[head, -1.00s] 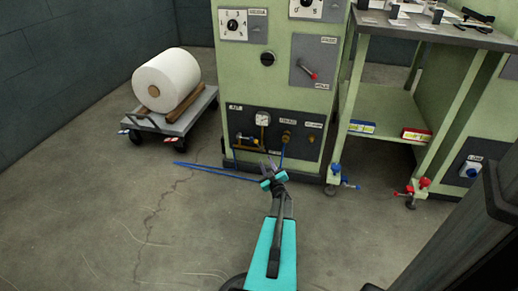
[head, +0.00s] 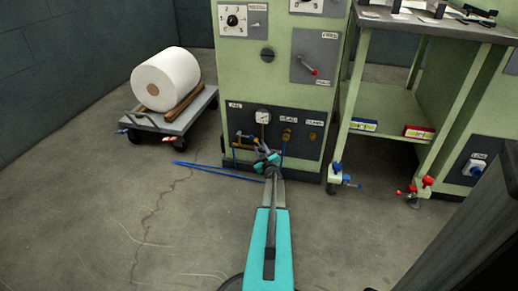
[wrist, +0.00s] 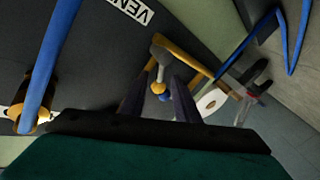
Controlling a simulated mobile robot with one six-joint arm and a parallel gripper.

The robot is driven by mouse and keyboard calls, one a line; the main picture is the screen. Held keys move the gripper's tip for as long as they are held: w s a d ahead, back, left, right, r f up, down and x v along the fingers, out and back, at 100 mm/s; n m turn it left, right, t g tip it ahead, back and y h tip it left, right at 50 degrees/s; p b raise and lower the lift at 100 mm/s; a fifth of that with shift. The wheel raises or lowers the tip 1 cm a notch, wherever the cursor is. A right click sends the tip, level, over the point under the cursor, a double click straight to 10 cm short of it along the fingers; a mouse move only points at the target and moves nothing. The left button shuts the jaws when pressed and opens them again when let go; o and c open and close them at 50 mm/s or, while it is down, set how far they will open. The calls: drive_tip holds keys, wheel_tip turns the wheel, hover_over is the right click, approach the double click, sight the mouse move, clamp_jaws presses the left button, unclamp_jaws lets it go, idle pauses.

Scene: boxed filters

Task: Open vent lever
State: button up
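The lower dark panel (head: 300,131) on the green machine carries a round gauge, brass fittings and blue hoses. In the wrist view a label that reads "VEN" (wrist: 130,9) is cut off by the top edge. Below it a small grey lever (wrist: 159,54) stands by a yellow brass pipe (wrist: 188,57). My gripper (head: 263,158) is in front of the panel's lower left part. In the wrist view my gripper's dark fingers (wrist: 159,92) are apart, with the lever's end between them in the picture. I cannot tell whether they touch it.
A blue hose (wrist: 47,65) runs close on the left in the wrist view. Blue hose lies on the floor (head: 215,171) left of my arm. A cart (head: 180,123) with a white roll stands at left. A green table (head: 437,34) stands at right.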

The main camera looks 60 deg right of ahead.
drive_tip(key=shift+x, duration=0.95)
drive_tip(key=shift+c, duration=0.2)
clamp_jaws()
drive_tip(key=shift+w+a+r, duration=0.1)
drive_tip(key=shift+r, duration=0.1)
idle(0.4)
